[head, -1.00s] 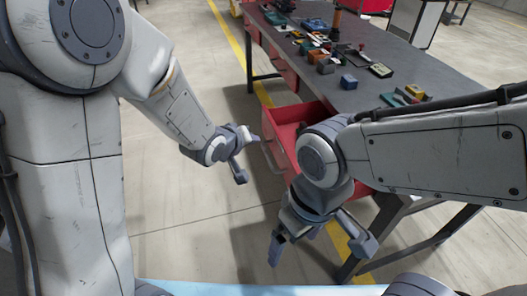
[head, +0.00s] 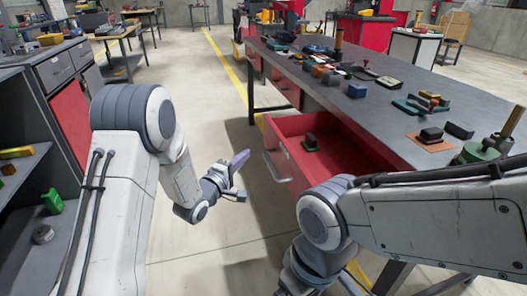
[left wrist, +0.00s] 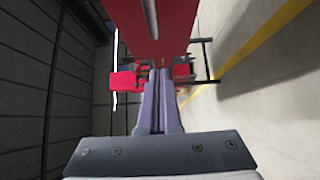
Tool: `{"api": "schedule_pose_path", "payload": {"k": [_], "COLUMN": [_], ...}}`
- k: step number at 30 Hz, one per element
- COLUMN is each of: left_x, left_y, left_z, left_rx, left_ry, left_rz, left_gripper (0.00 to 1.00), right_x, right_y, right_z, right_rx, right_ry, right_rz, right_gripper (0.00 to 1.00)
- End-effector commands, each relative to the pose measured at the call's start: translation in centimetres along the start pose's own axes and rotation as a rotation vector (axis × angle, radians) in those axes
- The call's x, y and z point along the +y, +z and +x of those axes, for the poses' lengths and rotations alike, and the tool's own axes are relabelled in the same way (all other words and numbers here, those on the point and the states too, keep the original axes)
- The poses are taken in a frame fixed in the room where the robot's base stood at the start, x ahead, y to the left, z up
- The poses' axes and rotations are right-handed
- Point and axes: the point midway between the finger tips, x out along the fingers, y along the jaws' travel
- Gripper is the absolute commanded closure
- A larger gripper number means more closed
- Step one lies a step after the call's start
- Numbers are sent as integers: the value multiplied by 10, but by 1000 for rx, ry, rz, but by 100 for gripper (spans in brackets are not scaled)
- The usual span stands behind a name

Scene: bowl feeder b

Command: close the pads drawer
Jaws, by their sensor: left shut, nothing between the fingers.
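The red drawer (head: 285,128) stands pulled out from the near part of the workbench, with a pale bar handle (head: 274,166) on its front. Inside lies a dark block on a green base (head: 310,143). My left gripper (head: 242,158) is shut and empty, left of the drawer front and apart from it in the head view. In the left wrist view its fingers (left wrist: 160,78) are together below a red panel (left wrist: 180,25) with a pale bar, which looks like the drawer front. My right gripper (head: 318,277) is mostly cut off at the bottom edge; its fingertips are hidden.
The grey workbench top (head: 385,130) carries several small parts and a green-based post (head: 483,152). A grey cabinet (head: 60,75) with open shelves stands at the left. Clear floor (head: 215,95) with a yellow line lies between cabinet and bench.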

Motion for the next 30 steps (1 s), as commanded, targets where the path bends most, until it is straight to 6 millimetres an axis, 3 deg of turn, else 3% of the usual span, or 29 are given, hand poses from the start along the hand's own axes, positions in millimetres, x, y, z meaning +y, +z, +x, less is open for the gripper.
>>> {"api": "schedule_pose_path", "payload": {"k": [6, 12, 30], "left_x": [-2, -2, -1], "left_y": [1, 22, 27], "left_z": [47, 66, 73], "left_rx": [-2, -3, 3], "left_ry": [2, -1, -2], "left_rz": [2, 1, 1], "left_gripper": [100, 100, 100], "right_x": [1, 1, 1], "right_y": [1, 1, 1], "right_z": [10, 16, 17], "right_rx": [0, 0, 0], "right_ry": [0, 0, 0], "right_rz": [0, 0, 0], "right_gripper": [4, 4, 4]}}
